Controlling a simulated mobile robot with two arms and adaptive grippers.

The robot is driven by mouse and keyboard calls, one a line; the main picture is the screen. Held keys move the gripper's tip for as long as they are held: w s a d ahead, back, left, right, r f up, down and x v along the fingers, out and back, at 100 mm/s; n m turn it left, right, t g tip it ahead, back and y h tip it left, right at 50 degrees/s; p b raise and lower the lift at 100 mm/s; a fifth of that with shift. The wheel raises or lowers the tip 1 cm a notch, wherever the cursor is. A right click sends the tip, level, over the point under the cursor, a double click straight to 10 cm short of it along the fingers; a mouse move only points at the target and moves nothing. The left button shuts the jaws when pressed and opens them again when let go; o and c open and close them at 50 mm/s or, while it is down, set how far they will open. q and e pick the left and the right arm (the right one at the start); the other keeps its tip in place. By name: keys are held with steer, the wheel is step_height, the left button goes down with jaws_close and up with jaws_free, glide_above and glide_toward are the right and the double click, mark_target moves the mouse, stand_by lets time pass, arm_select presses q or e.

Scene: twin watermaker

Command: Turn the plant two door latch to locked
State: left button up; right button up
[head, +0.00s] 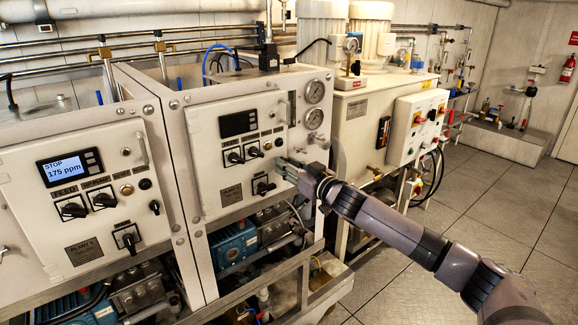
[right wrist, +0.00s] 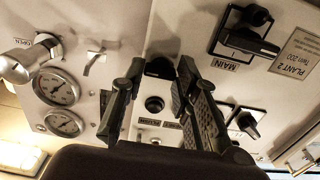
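The plant two door (head: 215,165) is a pale panel with a dark display, knobs and a nameplate; it looks closed. My right gripper (head: 284,165) is at its right edge, beside the main switch (head: 263,186). In the right wrist view the fingers of this gripper (right wrist: 155,85) are open, one on each side of a dark rounded knob (right wrist: 160,68), which seems to be the latch. Its setting cannot be read, and I cannot tell whether the fingers touch it. In the head view the gripper hides this spot. My left gripper is not in view.
The plant one panel (head: 85,190) with its lit screen stands at the left. Two gauges (head: 314,105) are right of the plant two door. A white cabinet with a control box (head: 415,128) stands behind my right arm. Pumps and pipes (head: 235,245) lie below. Floor at the right is clear.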

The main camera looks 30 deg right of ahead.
jaws_close()
steer(key=shift+n, duration=0.4)
steer(key=n+p, duration=0.2)
steer(key=n, duration=1.5)
steer(key=shift+n, duration=0.3)
stand_by(0.4)
